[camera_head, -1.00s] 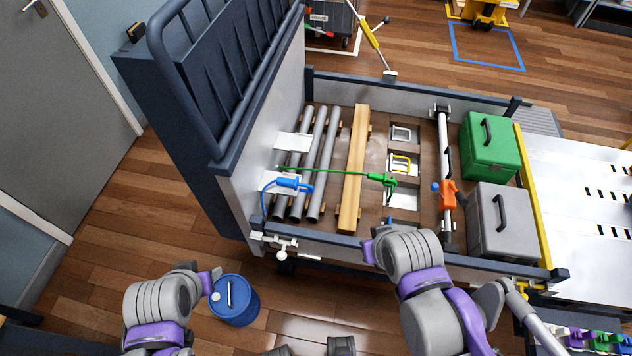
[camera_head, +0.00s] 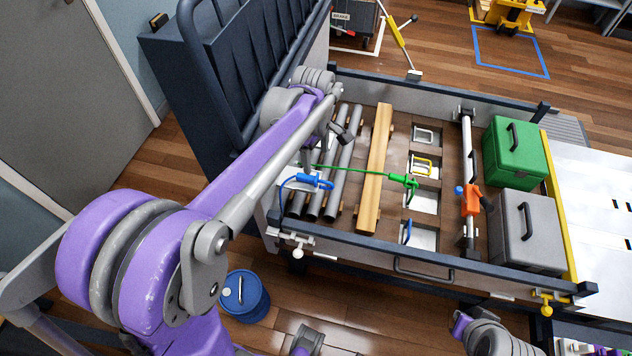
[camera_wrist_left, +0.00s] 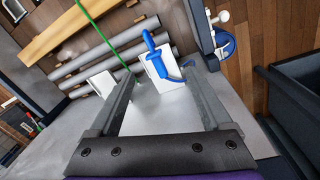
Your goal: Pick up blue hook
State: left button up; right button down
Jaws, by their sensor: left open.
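The blue hook (camera_head: 315,181) lies over the grey pipes near the left end wall of the cargo bed, with a blue strap curving down to its left. In the left wrist view the blue hook (camera_wrist_left: 155,62) shows ahead, in front of a white plate and roughly between the finger ends. My left gripper (camera_head: 342,133) is over the pipes, above and slightly right of the hook in the head view. In the left wrist view my left gripper (camera_wrist_left: 160,76) is open, with nothing visibly held. My right gripper is not in view; only part of that arm shows at lower right.
A green hook (camera_head: 404,182) on a green strap crosses the pipes (camera_head: 332,190) and the wooden beam (camera_head: 375,170). The dark bed rail (camera_head: 370,239) runs along the near side. A blue drum (camera_head: 244,298) stands on the floor in front.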

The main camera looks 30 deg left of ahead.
pick_arm(q)
jog(key=w+a+f+n+g, duration=0.1)
jog(key=w+a+f+n, duration=0.2)
jog(key=n, duration=0.1)
send_over(314, 177)
jog(key=f, duration=0.4)
jog(key=shift+w+a+f+b, duration=0.1)
jog(key=shift+w+a+b, duration=0.15)
jog(key=shift+b, duration=0.1)
jog(key=shift+s+d+f, duration=0.15)
jog(key=shift+s+f, duration=0.05)
jog(key=shift+f, duration=1.35)
jog(key=shift+s+d+f, duration=0.1)
jog(key=shift+s+f, duration=0.05)
jog(key=shift+f, duration=1.35)
jog(key=shift+c, duration=0.3)
grip_shut()
